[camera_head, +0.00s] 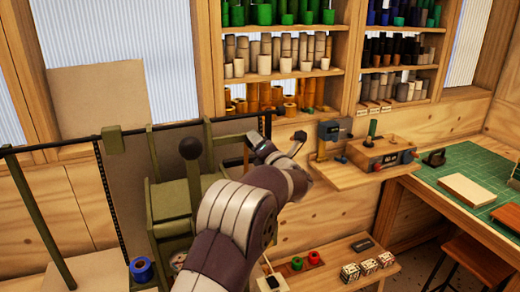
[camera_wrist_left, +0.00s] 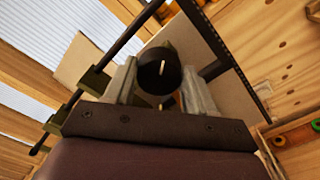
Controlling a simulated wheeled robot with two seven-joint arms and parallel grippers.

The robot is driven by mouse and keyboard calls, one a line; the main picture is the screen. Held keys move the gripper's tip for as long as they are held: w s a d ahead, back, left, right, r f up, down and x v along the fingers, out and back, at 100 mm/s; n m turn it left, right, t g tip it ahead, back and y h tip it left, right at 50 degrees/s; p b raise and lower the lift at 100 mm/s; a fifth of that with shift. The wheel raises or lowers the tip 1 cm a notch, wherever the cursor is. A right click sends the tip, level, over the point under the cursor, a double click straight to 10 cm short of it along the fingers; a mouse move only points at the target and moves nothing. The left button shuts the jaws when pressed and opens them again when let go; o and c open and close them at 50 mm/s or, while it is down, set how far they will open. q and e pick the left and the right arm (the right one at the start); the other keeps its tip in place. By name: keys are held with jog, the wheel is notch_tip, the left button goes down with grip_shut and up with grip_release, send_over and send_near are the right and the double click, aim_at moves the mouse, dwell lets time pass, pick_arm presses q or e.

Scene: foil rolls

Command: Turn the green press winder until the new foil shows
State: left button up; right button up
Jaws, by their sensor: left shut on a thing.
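The green press (camera_head: 170,205) stands at the left in the head view, with a black ball-ended lever (camera_head: 190,150) upright on it. My left arm reaches across its right side. My left gripper (camera_head: 268,145) is beside the press's upper right part. In the left wrist view my left gripper (camera_wrist_left: 158,85) is shut on a dark round knob (camera_wrist_left: 158,65), which appears to be the winder's handle. The winder is mostly hidden behind my arm in the head view. I cannot make out the foil on the press. My right gripper is not in view.
A blue roll (camera_head: 142,270) lies at the lower left. A low bench (camera_head: 335,285) carries red and green rolls and several small blocks. A wooden shelf (camera_head: 345,175) with a small device (camera_head: 385,152) is right of my gripper. A workbench with a green mat (camera_head: 480,160) stands farther right.

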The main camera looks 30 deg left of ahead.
pick_arm(q)
jog(key=m+p, duration=0.1)
jog(key=m, duration=0.7)
jog(key=shift+m, duration=0.3)
jog(key=shift+f, duration=0.1)
dwell(0.4)
jog(key=o, duration=1)
jog(key=shift+f, duration=0.1)
jog(key=shift+m, duration=0.3)
jog(key=b+v, duration=0.4)
jog(key=v, duration=0.8)
jog(key=shift+d+b, duration=0.25)
jog(key=shift+b, duration=0.05)
